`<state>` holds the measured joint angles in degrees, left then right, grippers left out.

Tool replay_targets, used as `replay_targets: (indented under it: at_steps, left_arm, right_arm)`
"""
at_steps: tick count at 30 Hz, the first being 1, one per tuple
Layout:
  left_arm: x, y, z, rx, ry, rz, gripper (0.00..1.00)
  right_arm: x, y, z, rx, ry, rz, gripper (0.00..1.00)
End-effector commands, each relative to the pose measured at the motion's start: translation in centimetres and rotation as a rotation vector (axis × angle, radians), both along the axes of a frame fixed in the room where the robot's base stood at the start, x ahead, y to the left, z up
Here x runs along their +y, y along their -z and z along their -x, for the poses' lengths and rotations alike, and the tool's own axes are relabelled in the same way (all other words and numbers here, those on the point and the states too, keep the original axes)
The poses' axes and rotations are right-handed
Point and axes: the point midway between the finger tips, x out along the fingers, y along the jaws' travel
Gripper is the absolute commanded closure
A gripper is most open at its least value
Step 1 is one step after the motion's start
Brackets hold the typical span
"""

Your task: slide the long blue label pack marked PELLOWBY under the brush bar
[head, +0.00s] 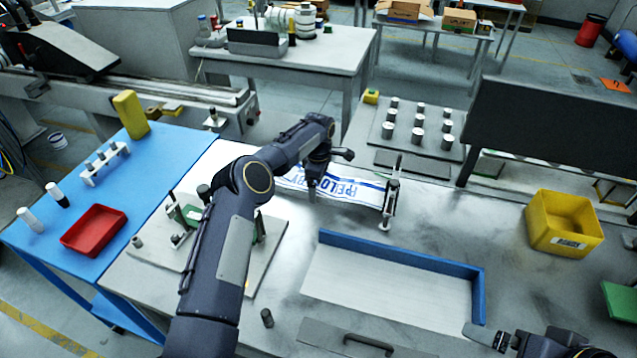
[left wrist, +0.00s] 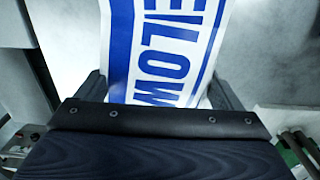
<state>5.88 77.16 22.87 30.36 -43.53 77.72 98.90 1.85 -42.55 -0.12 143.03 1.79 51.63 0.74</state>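The long label pack (head: 352,190) is white with blue lettering and blue stripes. It lies flat on the bench, partly hidden by my left arm.
A blue-walled tray (head: 400,256) lies in front of the pack. A yellow bin (head: 563,228) stands at the right. Behind the pack is a plate with several metal cylinders (head: 419,135). A blue table (head: 165,165) with a red tray (head: 94,229) is at the left.

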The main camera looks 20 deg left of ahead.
Motion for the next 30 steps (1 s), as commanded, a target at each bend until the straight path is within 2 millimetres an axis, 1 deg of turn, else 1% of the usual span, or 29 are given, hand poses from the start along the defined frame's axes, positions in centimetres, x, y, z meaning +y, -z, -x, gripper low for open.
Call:
replay_targets:
  at_steps: [1, 6, 11, 30]
  left_arm:
    - [0.0, 0.0, 0.0, 0.0, 0.0, 0.0, 0.38]
    - [0.0, -0.2, -0.1, -0.003, 0.0, 0.0, 0.6]
    - [-0.4, -0.2, -0.1, -0.003, 0.001, -0.001, 0.61]
    - [-3.4, -0.1, 0.1, -0.002, 0.0, -0.001, 0.61]
  right_arm:
    - [0.0, 0.0, 0.0, 0.0, 0.0, 0.0, 0.0]
    - [0.0, 0.0, 0.0, 0.0, 0.0, 0.0, 0.0]
    - [0.0, 0.1, 0.0, 0.0, 0.0, 0.0, 0.0]
    - [0.0, 0.8, 0.0, 0.0, 0.0, 0.0, 0.0]
